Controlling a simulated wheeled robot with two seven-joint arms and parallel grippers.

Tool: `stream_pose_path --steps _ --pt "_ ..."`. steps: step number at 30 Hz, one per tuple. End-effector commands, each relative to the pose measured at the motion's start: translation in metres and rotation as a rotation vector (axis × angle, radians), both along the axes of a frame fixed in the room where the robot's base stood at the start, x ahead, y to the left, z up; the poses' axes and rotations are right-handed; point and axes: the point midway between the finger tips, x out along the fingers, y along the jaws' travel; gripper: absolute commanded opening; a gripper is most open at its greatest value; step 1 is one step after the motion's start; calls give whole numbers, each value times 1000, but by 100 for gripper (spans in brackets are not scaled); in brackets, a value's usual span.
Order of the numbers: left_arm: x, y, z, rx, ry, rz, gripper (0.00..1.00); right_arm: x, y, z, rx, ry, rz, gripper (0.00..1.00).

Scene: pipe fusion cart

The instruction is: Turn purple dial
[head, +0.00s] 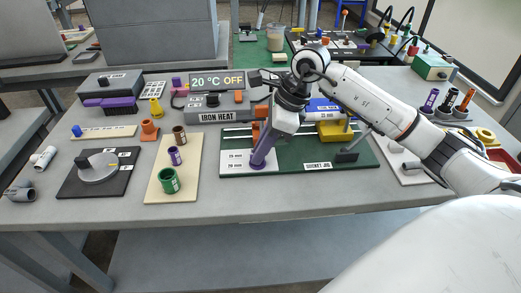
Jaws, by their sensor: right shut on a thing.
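The purple dial (261,163) is on the white plate at the left end of the green socket jig, beside small labels that appear to give sizes in mm. My right gripper (265,150) reaches down onto it from the upper right and is shut on it. The fingertips and the dial's upper part overlap, so the exact grip and the dial's angle are hard to tell. My left gripper is not in view.
The green socket jig (300,181) has a yellow block (338,131) on its right. A beige board (158,192) with coloured sockets and a black panel with a grey dial (98,170) stand left. The iron heater (216,112) shows "20 °C OFF".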

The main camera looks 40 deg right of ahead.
Motion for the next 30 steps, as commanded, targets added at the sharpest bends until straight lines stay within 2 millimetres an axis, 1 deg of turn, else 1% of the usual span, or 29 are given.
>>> stream_pose_path --steps 9,18,24,30 --pt "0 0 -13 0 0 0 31 -1 1 -1 -3 -3 -258 0" --pt "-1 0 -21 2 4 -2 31 -2 3 0 -2 -4 -486 0" --pt "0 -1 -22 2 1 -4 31 -2 4 0 -1 -2 -590 0" --pt "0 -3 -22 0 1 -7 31 -2 4 1 -2 -2 -644 0"
